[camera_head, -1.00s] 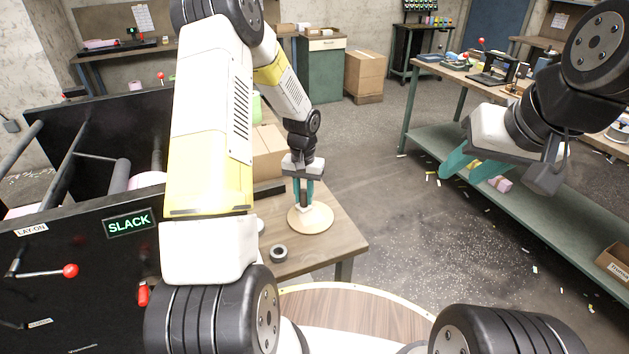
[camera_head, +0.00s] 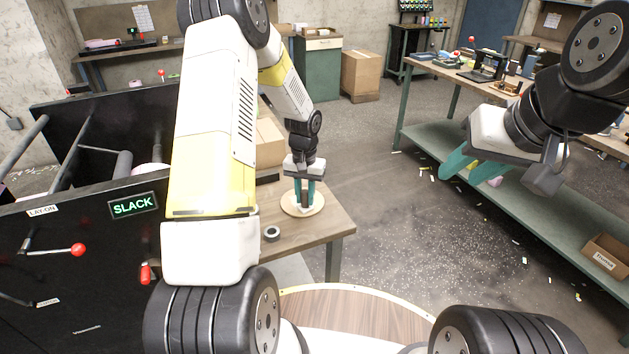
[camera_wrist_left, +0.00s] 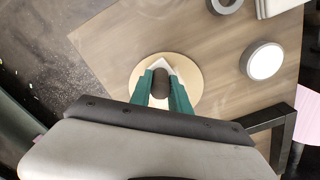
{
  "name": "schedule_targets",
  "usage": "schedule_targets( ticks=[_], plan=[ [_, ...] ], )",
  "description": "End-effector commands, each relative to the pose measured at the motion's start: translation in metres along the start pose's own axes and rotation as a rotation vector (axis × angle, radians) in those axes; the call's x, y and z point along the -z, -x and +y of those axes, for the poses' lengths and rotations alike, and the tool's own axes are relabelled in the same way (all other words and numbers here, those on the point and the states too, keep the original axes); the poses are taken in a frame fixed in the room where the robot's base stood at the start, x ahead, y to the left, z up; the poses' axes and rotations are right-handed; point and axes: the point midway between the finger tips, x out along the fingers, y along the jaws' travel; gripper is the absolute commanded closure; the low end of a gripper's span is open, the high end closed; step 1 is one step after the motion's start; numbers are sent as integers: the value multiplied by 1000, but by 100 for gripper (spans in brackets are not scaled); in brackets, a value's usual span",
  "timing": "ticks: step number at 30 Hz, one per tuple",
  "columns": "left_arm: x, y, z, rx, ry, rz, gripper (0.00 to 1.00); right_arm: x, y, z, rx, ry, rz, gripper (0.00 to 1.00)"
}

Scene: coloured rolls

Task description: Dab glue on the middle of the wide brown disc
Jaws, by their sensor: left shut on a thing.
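The wide, pale tan-brown disc (camera_head: 317,204) lies flat on the small wooden table. It also shows in the left wrist view (camera_wrist_left: 193,82). My left gripper (camera_head: 303,205) points down over the disc, its green fingers shut on a dark, rounded object (camera_wrist_left: 160,84). My right gripper (camera_head: 474,168) is open and empty, well away to the right.
A dark ring (camera_head: 272,234) lies on the table near the disc. A white round item (camera_wrist_left: 264,61) is beside it. The black machine with the SLACK sign (camera_head: 133,205) stands at left. A green-framed bench (camera_head: 520,180) stands at right, with open floor between.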

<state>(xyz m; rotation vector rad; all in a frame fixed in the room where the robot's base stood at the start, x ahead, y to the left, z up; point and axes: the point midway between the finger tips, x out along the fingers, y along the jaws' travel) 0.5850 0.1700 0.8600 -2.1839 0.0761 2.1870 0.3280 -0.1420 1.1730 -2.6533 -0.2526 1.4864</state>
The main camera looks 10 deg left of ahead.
Motion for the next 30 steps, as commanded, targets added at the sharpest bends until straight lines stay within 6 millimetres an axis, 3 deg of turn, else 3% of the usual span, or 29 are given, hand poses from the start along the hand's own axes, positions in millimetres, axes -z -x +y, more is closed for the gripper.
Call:
schedule_targets(
  ticks=[3, 21, 30],
  plan=[
    [1, 21, 2, 1, 0, 6, 100, 0, 0, 0, 0, 0, 1, 64],
    [-3, 72, 10, 0, -1, 1, 100, 0, 0, 0, 0, 0, 0, 64],
    [-4, 80, 11, 0, -2, 0, 100, 0, 0, 0, 0, 0, 0, 64]
  ],
)
